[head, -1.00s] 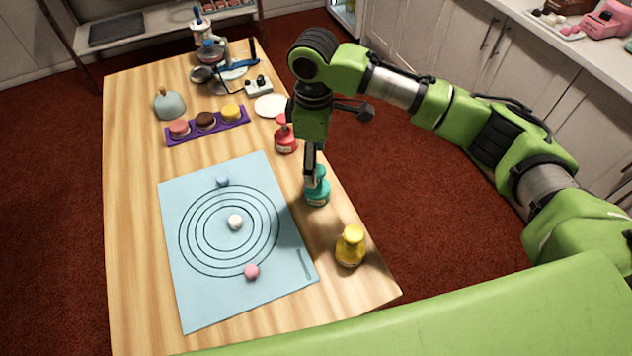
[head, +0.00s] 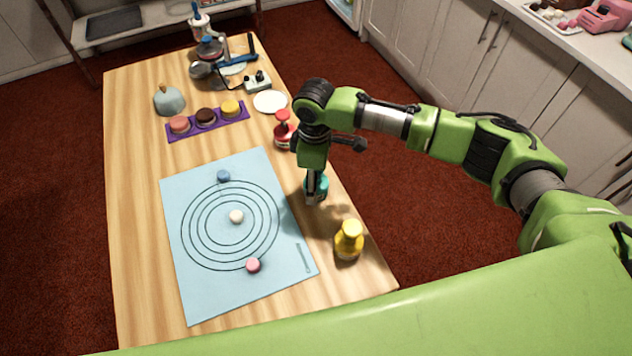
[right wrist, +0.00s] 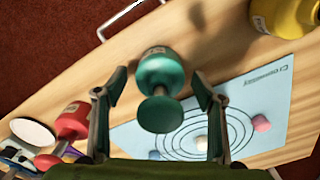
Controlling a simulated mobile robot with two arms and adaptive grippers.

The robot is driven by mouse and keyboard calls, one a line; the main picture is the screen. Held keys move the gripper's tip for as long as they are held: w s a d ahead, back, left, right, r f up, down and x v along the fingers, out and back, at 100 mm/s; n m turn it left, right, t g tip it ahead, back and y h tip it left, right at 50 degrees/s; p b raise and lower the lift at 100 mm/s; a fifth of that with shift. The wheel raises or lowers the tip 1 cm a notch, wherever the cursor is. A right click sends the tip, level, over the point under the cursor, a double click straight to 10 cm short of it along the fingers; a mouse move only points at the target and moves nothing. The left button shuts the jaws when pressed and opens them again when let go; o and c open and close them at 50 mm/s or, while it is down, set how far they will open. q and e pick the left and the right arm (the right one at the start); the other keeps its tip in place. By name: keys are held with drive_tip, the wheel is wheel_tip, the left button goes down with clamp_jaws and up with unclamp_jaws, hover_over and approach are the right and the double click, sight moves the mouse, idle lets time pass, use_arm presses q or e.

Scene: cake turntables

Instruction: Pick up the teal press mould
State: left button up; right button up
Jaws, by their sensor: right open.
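The teal press mould (head: 318,189) stands near the right edge of the wooden table, partly hidden by my right gripper in the head view. In the right wrist view the teal mould (right wrist: 160,88) shows its round knob, its neck and its wider base. My right gripper (head: 312,200) points down at the mould. Its two fingers (right wrist: 158,100) are spread, one on each side of the mould, with gaps between them and it. My left gripper is not in view.
A yellow mould (head: 348,240) stands nearer me and a red one (head: 283,130) farther back. The blue mat (head: 190,290) lies to the left with small blue, white and pink pieces. A purple tray (head: 218,123) with round cakes and a white disc (head: 270,102) lie behind.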

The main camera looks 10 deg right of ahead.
drive_tip(key=c, duration=1.3)
